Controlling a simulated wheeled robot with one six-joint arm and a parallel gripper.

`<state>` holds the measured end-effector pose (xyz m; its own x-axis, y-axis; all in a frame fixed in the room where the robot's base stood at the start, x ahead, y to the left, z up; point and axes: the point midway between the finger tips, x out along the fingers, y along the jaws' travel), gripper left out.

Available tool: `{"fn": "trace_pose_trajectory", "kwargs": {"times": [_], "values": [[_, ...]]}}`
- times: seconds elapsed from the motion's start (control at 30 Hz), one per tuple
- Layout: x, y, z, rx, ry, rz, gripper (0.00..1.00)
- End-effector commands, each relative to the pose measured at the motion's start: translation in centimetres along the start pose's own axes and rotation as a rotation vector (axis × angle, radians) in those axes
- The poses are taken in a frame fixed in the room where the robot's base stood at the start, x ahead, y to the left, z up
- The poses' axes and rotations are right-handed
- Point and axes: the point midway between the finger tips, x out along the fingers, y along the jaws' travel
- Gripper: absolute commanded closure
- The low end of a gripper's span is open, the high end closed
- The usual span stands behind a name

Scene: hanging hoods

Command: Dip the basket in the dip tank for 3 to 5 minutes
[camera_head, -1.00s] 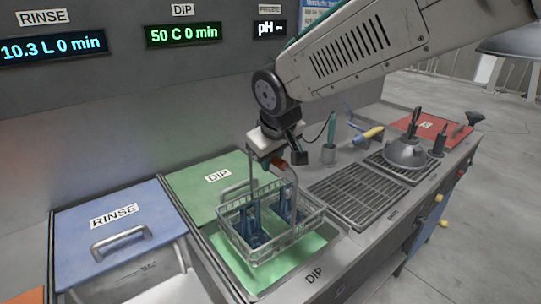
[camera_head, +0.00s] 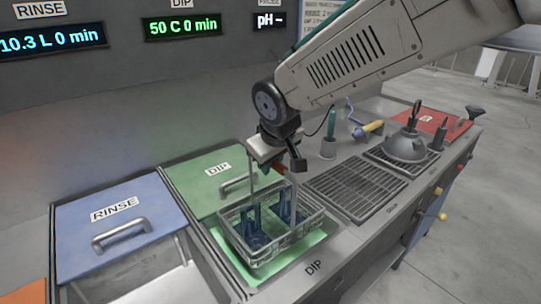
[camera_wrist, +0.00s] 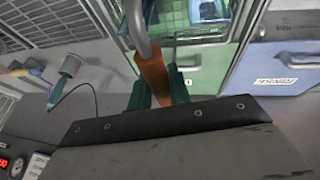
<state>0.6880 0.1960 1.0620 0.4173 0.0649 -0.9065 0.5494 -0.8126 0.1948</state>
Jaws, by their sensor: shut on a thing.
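The wire basket (camera_head: 268,232) hangs upright over the open front part of the dip tank (camera_head: 314,257), with blue items standing in it. It is low over the green liquid; I cannot tell whether its bottom is in it. My gripper (camera_head: 277,166) is above the basket, shut on its handle. In the wrist view my gripper's fingers (camera_wrist: 160,95) close around the handle's orange-brown grip (camera_wrist: 153,72). The green DIP lid (camera_head: 205,178) lies behind the basket. The DIP display (camera_head: 182,26) reads 50 C 0 min.
The rinse tank with its blue lid (camera_head: 115,222) is at the left. A drain grate (camera_head: 352,188) lies right of the dip tank. A grey dome-shaped tool (camera_head: 408,146), a cup (camera_head: 328,148) and a red lid (camera_head: 432,124) stand farther right.

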Motion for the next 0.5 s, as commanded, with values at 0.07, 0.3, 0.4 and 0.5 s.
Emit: {"fn": "trace_pose_trajectory", "kwargs": {"times": [0.07, 0.3, 0.4, 0.5], "values": [[0.5, -0.1, 0.1, 0.0, 0.002, 0.001, 1.0], [2.2, -0.5, 0.8, 0.0, 0.002, 0.0, 1.0], [2.9, -0.6, 1.1, 0.0, 0.003, 0.001, 1.0], [3.5, -0.8, 1.4, 0.0, 0.003, 0.001, 1.0]]}}
